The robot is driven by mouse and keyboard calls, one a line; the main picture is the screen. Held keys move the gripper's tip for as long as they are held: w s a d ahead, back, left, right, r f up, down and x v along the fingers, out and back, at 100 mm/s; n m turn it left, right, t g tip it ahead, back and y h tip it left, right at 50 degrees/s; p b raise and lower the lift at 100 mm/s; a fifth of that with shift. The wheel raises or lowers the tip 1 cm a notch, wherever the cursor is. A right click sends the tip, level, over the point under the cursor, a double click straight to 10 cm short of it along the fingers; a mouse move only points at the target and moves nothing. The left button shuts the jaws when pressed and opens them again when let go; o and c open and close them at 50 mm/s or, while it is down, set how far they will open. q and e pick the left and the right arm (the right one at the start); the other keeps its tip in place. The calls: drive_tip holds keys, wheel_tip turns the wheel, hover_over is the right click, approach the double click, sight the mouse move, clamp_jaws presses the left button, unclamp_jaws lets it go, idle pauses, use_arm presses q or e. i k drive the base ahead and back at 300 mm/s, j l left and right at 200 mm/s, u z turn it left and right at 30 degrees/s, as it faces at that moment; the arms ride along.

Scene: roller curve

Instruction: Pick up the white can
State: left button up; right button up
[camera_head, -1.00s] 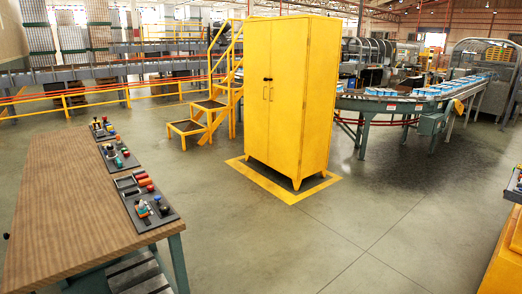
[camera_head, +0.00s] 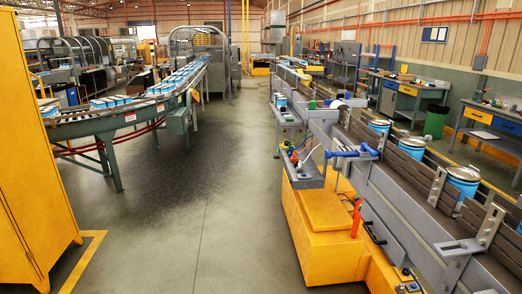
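No plain white can stands out clearly. Blue cans with pale tops ride on the right conveyor (camera_head: 425,185): a near can (camera_head: 464,182), another can (camera_head: 412,147) behind it and a can (camera_head: 380,127) farther back. More blue and white cans (camera_head: 110,102) sit in groups on the curved conveyor (camera_head: 95,125) at the left. A small white item (camera_head: 336,104) lies on the right line, too small to identify. Neither of my grippers is in view.
A yellow cabinet (camera_head: 35,150) stands at the left edge. A yellow machine base (camera_head: 325,225) with a small tool shelf (camera_head: 305,175) juts out below the right conveyor. The grey floor (camera_head: 190,220) between is clear. A green bin (camera_head: 435,121) and workbenches stand at the right.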

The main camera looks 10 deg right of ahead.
sight(340, 105)
drive_tip(key=i, duration=0.65)
drive_tip(key=i+l+u, duration=0.1)
drive_tip(key=i, duration=1.2)
drive_tip(key=i+l+u, duration=0.1)
drive_tip(key=i, duration=0.55)
